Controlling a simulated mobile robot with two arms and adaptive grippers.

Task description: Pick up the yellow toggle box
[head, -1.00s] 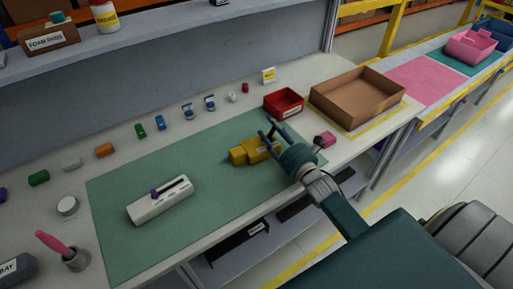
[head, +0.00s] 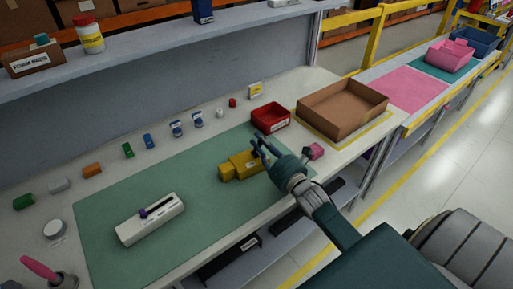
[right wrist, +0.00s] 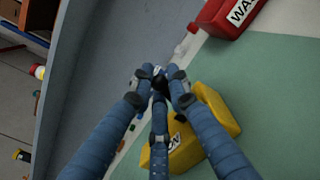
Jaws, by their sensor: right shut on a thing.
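The yellow toggle box (head: 238,166) lies on the green mat (head: 110,212), near its right side. It also shows below the fingers in the right wrist view (right wrist: 212,112), with a white label partly covered. My right gripper (head: 262,147) is at the box's right end, its fingers drawn together. In the right wrist view the fingertips (right wrist: 157,77) close around a small dark part with a pale tip. The exact contact is partly hidden by the fingers. My left gripper is out of view.
A white slider module (head: 150,222) lies on the mat's left part. A red bin (head: 271,116) and a brown tray (head: 343,107) stand behind the gripper. Several small coloured parts line the back of the bench.

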